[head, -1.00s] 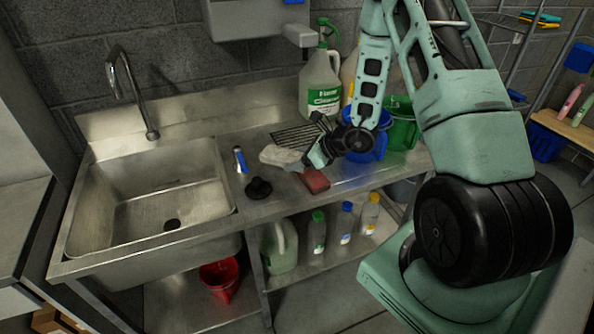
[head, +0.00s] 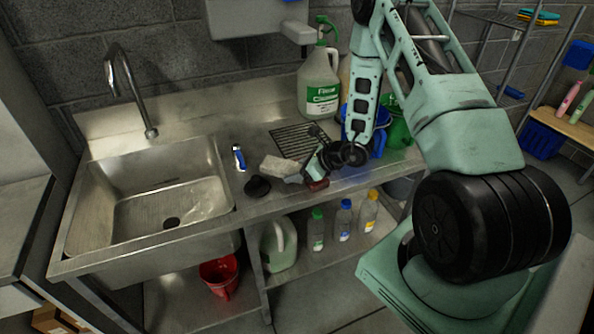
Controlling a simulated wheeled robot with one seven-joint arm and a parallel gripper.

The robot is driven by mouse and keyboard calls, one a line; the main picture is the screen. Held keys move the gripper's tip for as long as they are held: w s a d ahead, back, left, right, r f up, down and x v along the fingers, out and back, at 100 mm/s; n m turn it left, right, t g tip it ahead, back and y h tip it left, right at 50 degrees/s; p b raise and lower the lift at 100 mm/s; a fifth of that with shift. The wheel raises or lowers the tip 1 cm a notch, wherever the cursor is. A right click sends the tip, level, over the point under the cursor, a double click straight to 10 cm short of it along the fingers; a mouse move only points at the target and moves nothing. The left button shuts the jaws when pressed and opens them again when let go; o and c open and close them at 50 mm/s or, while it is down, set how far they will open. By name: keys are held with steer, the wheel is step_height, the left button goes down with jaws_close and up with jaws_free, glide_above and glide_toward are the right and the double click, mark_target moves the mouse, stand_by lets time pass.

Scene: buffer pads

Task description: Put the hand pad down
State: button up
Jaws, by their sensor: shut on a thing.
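The hand pad, a pale whitish block (head: 280,167), is in the head view at the tip of my gripper (head: 301,173). My gripper is shut on it from the right, low over the steel counter (head: 215,215) right of the sink. I cannot tell whether the pad touches the counter. A dark red block (head: 317,185) lies just below and right of my gripper, partly hidden by it.
A black round object (head: 257,187) and a blue-and-white bottle (head: 239,157) stand left of the pad. A drain grate (head: 297,140) lies behind it. A large cleaner jug (head: 319,84), a blue bucket (head: 379,141) and a green bucket (head: 399,130) stand behind and right. The sink (head: 150,195) is empty.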

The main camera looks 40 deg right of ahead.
steer(key=shift+f+b, duration=0.35)
steer(key=o, duration=1.1)
steer(key=shift+r, duration=0.1)
